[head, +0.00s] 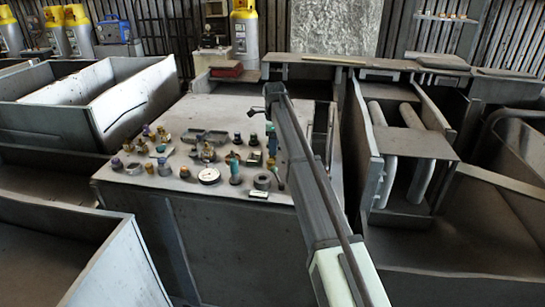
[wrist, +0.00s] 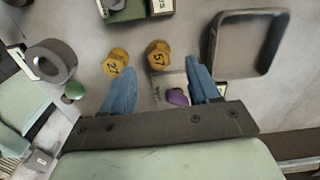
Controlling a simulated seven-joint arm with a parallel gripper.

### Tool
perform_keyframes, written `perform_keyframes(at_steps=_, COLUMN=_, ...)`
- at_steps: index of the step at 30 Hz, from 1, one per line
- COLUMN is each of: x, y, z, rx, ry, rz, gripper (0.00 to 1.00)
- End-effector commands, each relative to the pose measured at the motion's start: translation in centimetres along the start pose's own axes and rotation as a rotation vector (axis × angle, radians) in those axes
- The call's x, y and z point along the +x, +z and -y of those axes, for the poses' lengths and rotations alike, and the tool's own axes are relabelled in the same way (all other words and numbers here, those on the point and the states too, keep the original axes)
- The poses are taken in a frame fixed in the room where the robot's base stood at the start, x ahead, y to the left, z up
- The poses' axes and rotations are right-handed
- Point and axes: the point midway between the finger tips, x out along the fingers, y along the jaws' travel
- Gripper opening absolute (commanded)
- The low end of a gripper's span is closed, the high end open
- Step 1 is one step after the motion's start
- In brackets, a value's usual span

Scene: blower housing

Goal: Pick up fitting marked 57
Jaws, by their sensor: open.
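The fitting marked 57 (wrist: 158,60) is a brass-coloured hex piece on the grey bench top in the wrist view. A similar brass fitting (wrist: 115,62), whose mark looks like 27 or 37, lies just left of it. My gripper (wrist: 162,72) is open, with blue fingers and nothing held. The 57 fitting shows in the gap just ahead of the fingertips, apart from both. The other brass fitting is close to the left fingertip. In the head view the small parts on the bench (head: 140,190) are too small to read, and my arm hides some of the bench.
A dark, shallow tray (wrist: 281,45) stands right of the right finger. A purple-topped part (wrist: 177,97) shows between the fingers. A grey cylindrical ring (wrist: 50,62) and a green knob (wrist: 74,91) are at left.

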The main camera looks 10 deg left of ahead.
Motion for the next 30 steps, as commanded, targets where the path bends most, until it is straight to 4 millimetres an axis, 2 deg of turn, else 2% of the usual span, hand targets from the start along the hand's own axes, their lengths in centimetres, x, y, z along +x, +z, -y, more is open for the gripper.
perform_keyframes(at_steps=6, x=3.0, y=0.2, z=-0.1, rx=0.0, ry=0.001, rz=0.0, gripper=0.61)
perform_keyframes(at_steps=9, x=3.8, y=0.2, z=0.0, rx=0.0, ry=0.0, rz=0.0, gripper=0.61)
perform_keyframes(at_steps=17, x=4.1, y=0.2, z=0.0, rx=0.0, ry=-0.001, rz=0.0, gripper=0.6)
perform_keyframes(at_steps=30, x=4.0, y=0.2, z=0.0, rx=0.0, ry=0.0, rz=0.0, gripper=0.18)
